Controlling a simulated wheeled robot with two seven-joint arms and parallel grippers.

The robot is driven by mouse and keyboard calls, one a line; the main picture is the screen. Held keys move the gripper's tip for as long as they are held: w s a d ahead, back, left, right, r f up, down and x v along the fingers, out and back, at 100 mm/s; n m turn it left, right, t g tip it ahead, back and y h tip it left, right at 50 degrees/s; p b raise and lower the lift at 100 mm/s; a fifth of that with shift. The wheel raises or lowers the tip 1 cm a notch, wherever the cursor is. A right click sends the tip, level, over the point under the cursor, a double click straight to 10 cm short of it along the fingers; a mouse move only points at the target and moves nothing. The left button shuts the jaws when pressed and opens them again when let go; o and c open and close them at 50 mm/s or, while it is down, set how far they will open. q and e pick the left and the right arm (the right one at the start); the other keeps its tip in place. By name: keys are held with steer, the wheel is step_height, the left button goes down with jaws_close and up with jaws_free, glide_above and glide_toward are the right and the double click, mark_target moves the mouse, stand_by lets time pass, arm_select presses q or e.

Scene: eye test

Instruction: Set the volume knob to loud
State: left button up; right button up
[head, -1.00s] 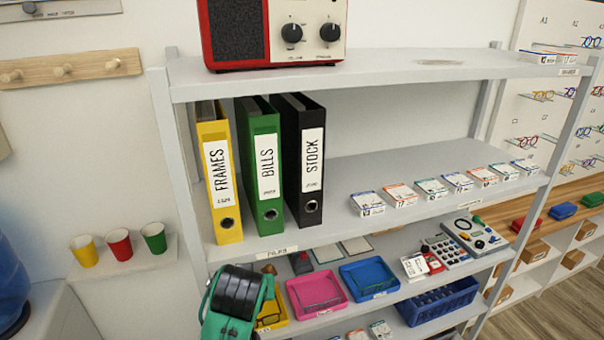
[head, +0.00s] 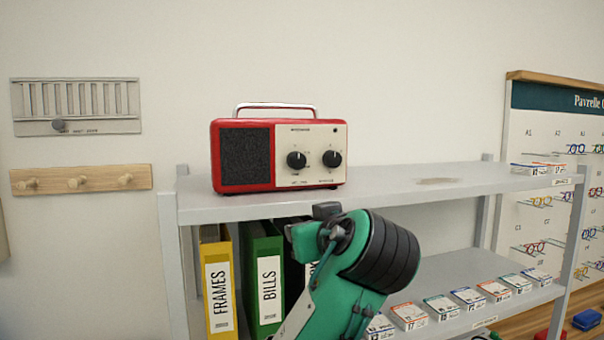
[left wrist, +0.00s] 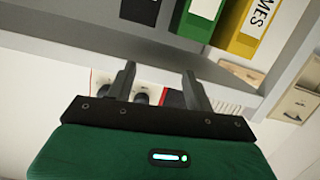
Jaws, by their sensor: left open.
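A red radio (head: 243,155) with a dark speaker and a cream panel stands on the top shelf. Two black knobs, a left one (head: 296,160) and a right one (head: 332,158), sit side by side on the panel. Their labels are too small to read, so I cannot tell which is volume. My left arm rises in front of the shelf, below the radio; its fingers do not show clearly in the head view. In the left wrist view, turned upside down, my left gripper (left wrist: 160,78) is open and empty, with the radio's knobs (left wrist: 141,97) beyond it. My right gripper is out of view.
The top shelf (head: 400,183) is clear right of the radio, up to small boxes (head: 540,168). Yellow (head: 218,285) and green (head: 262,280) binders stand on the shelf below. A wall panel with a slider (head: 75,107) and a peg rail (head: 80,180) are at left.

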arm_select(q)
steer(key=n+t+y, duration=0.2)
glide_toward(299, 161)
steer(key=v, duration=0.6)
steer(key=p+x, duration=0.7)
steer(key=x, duration=0.6)
steer(key=shift+a+r+p, duration=0.1)
steer(key=shift+r+p, duration=0.1)
steer(key=shift+p, duration=0.2)
steer(key=shift+w+a+f, duration=0.1)
steer(key=shift+w+a, duration=0.05)
steer(key=shift+w, duration=0.35)
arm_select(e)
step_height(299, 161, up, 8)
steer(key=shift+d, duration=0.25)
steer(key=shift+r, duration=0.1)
